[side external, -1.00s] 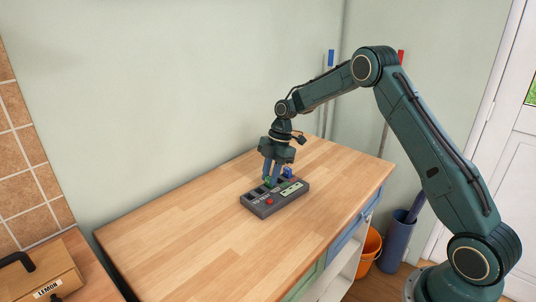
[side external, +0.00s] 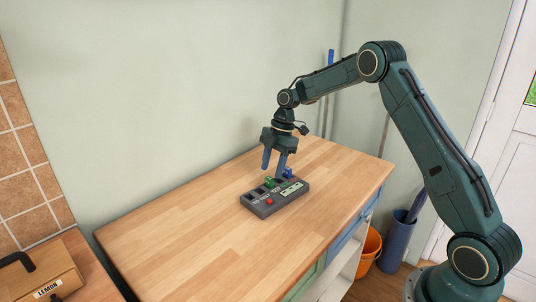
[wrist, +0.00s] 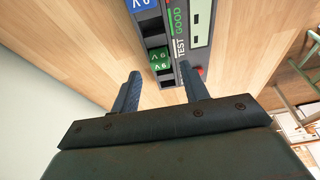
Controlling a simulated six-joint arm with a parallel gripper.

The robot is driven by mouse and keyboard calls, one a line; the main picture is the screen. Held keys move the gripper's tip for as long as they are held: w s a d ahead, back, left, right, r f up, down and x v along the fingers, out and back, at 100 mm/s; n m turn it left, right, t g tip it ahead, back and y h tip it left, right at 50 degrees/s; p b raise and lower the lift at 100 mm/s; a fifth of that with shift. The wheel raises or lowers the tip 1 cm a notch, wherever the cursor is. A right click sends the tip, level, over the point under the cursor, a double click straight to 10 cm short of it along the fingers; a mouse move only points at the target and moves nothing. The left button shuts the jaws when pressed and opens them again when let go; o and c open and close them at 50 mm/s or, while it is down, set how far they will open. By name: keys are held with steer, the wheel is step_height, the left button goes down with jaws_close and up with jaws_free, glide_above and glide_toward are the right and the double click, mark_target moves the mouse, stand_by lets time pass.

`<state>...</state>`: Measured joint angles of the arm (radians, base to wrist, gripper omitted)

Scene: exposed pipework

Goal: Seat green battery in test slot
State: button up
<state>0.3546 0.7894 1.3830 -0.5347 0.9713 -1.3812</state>
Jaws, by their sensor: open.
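The green battery (side external: 270,183) stands in a slot of the dark grey tester box (side external: 262,209), its top projecting above the face. In the wrist view the green battery (wrist: 160,60) shows its 9V marks and sits beside the TEST lettering. How deep it sits is hidden. My gripper (side external: 274,173) is open and empty just above the battery, with its fingers apart. In the wrist view my gripper (wrist: 159,72) has one finger to each side of the battery, and neither appears to touch it.
A blue battery (side external: 288,173) stands in the box's far end. Empty dark slots, a red button (side external: 269,201) and a pale display panel (side external: 291,189) are on the box. The wooden worktop (side external: 185,230) is clear to the left. A wall runs behind it.

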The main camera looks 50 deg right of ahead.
steer(key=v, duration=0.9)
stand_by(0.5)
steer(key=s+a+r+m+t+h, duration=0.1)
steer(key=s+a+r+m+t, duration=0.1)
steer(key=s+a+r+m, duration=0.85)
steer(key=s+a+m+t+h, duration=0.2)
steer(key=s+m, duration=0.4)
steer(key=s, duration=1.8)
steer(key=shift+s+a+f+t, duration=0.25)
steer(key=shift+s+t, duration=0.1)
steer(key=shift+t, duration=0.25)
